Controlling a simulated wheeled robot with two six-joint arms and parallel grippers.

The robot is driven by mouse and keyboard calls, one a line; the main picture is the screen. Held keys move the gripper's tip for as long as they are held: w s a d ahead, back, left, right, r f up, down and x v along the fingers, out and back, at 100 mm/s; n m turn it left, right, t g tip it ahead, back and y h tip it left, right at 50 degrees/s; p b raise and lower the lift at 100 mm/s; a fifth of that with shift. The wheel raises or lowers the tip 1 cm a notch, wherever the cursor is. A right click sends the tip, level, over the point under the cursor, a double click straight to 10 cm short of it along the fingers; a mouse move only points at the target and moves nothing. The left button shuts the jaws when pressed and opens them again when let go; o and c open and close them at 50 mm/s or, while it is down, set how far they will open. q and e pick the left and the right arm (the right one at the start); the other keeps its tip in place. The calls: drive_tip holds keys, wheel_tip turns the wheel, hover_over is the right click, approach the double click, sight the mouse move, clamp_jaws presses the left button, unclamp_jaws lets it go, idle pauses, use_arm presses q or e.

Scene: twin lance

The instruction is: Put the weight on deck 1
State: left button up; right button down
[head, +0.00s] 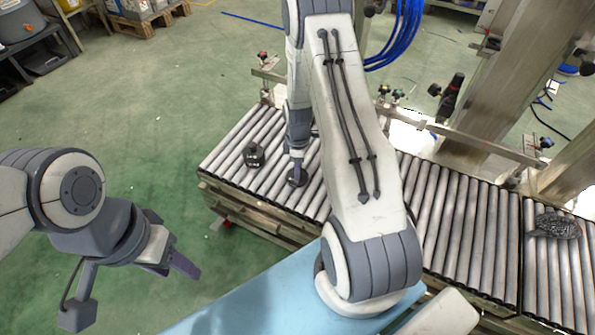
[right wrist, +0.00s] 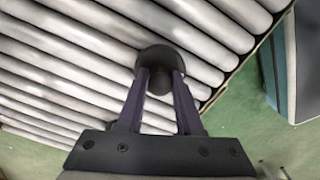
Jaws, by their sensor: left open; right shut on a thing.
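My right gripper (head: 297,165) reaches down to the left roller section (head: 235,138), and its two fingers (right wrist: 160,100) are shut on a dark, rounded thing (right wrist: 166,57). The dark thing (head: 297,179) is at the rollers in the head view; I cannot tell whether it touches them. A second dark, blocky object (head: 254,155) stands on the same rollers to the left. I cannot tell for certain which is the weight. No deck number is readable. My left gripper (head: 176,255) is open and empty, out over the floor at the lower left.
More rollers (head: 440,215) run to the right, with a dark, meshed object (head: 557,226) at the far right. Metal side rails (head: 470,142) and posts stand behind. My right arm hides the conveyor's middle. Green floor (head: 150,110) is clear at left.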

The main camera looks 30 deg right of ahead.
drive_tip(key=shift+f, duration=0.1)
drive_tip(key=c, duration=0.6)
unclamp_jaws()
drive_tip(key=shift+o, duration=0.2)
